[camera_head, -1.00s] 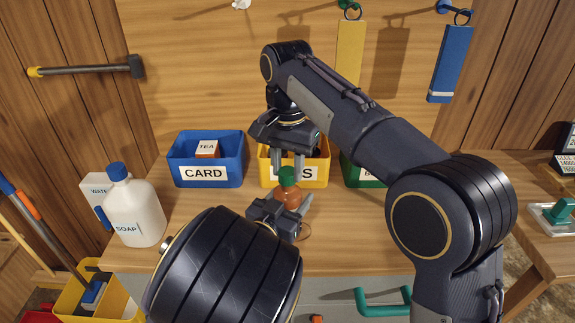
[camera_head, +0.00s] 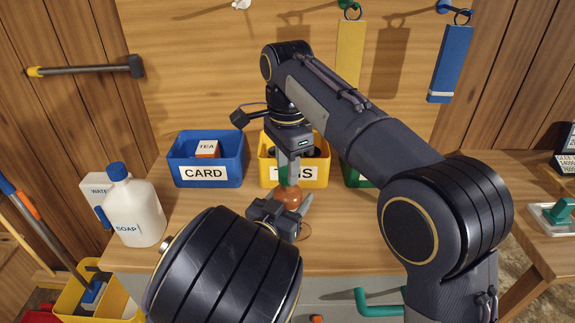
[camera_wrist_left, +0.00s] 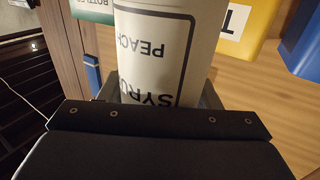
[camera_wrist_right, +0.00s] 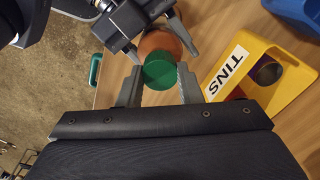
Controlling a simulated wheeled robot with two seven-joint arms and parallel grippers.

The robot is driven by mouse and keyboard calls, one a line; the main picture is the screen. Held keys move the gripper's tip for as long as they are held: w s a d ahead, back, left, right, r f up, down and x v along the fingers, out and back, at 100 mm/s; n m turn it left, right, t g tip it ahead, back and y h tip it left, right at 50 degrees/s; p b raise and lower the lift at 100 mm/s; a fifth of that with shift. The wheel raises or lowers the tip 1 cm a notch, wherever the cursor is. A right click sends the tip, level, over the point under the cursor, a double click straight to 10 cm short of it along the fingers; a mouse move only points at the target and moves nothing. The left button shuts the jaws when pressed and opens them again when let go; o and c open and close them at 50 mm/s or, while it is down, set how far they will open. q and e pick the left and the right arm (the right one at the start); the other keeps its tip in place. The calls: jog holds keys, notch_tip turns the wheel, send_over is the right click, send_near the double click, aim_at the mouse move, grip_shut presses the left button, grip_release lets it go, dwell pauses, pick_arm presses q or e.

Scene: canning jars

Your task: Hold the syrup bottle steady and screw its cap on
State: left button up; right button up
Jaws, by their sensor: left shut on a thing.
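The syrup bottle (camera_head: 290,196) is orange-brown and stands upright at the middle of the bench. Its white label (camera_wrist_left: 150,50) reads SYRUP and PEACH, upside down in the left wrist view. My left gripper (camera_head: 284,208) is shut around the bottle from the near side. The green cap (camera_wrist_right: 159,72) sits at the top of the bottle. My right gripper (camera_wrist_right: 159,76) points down from above with one finger on each side of the cap. The fingers look very close to it; whether they press on it I cannot tell. One finger hides part of the cap in the head view.
A blue CARD bin (camera_head: 180,182), a yellow TINS bin (camera_head: 321,182) and a green bin (camera_head: 354,180) stand behind. A white SOAP jug (camera_head: 140,215) is at left. Bare wood lies between jug and bottle.

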pick_arm(q)
jog(key=shift+s+f, duration=0.1)
jog(key=shift+f, duration=0.1)
pick_arm(e)
jog(key=o, duration=0.5)
jog(key=shift+r, duration=0.1)
jog(key=shift+o, duration=0.2)
jog(key=shift+r, duration=0.1)
pick_arm(q)
jog(key=shift+r, duration=0.1)
pick_arm(e)
notch_tip(320, 180, up, 7)
jog(key=shift+s+r, duration=0.1)
jog(key=shift+r, duration=0.05)
pick_arm(q)
jog(key=o, duration=1.1)
jog(key=shift+o, duration=0.2)
